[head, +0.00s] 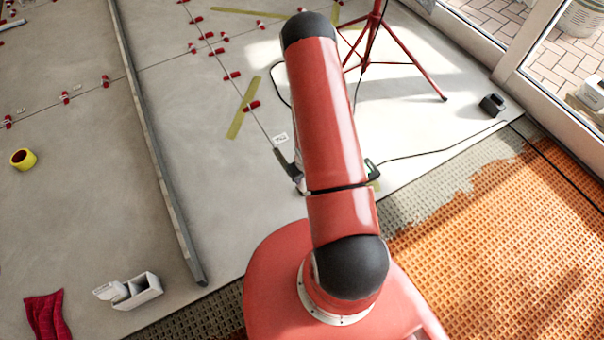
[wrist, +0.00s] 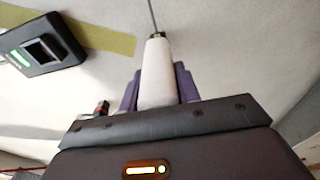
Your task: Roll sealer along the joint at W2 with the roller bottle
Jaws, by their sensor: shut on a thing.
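The roller bottle (wrist: 156,75) is a white tapered bottle with a small dark and brass-coloured tip. My gripper (wrist: 158,92) is shut on it, with a purple finger on each side. In the wrist view the tip meets the near visible end of a thin dark joint (wrist: 152,12); whether it touches the floor I cannot tell. In the head view a joint (head: 262,124) runs down through the grey tiles to a small white label (head: 280,138), its lettering hard to read. My arm hides most of the gripper and the bottle there.
A black device with a green light (wrist: 40,48) lies beside olive tape (wrist: 95,36). Red clips (head: 232,76) line the joints. A red tripod (head: 395,45) stands behind. A long metal straightedge (head: 150,140), yellow roll (head: 23,158), white box (head: 140,291) and red cloth (head: 45,315) lie left.

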